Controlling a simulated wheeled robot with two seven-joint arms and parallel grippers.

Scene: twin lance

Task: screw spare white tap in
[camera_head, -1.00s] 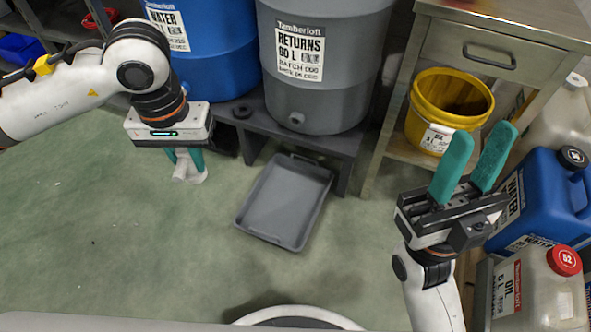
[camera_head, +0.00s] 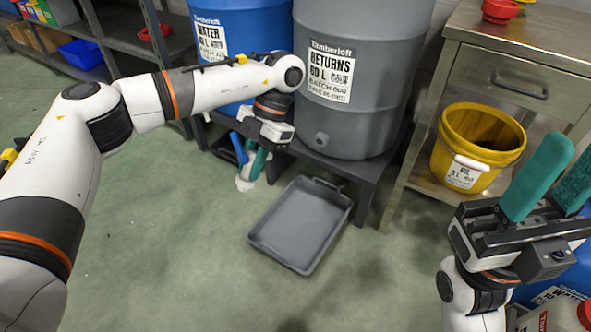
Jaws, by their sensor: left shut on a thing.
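My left gripper (camera_head: 254,163) is shut on a small white tap (camera_head: 243,184) and holds it low in front of the drum stand. The fingers hide part of the tap. The grey RETURNS drum (camera_head: 365,40) stands on the dark stand, with a bare round outlet (camera_head: 321,139) low on its front. The tap is apart from the outlet, to its left and lower in the picture. My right gripper (camera_head: 567,165) is open and empty at the right edge, with its teal fingers apart.
A grey tray (camera_head: 263,241) lies on the floor before the dark stand (camera_head: 364,178). A blue WATER drum (camera_head: 262,25) stands left of the grey one. A yellow bucket (camera_head: 484,152) sits on the steel cabinet's lower shelf. Blue and white containers crowd the lower right. Floor at front is clear.

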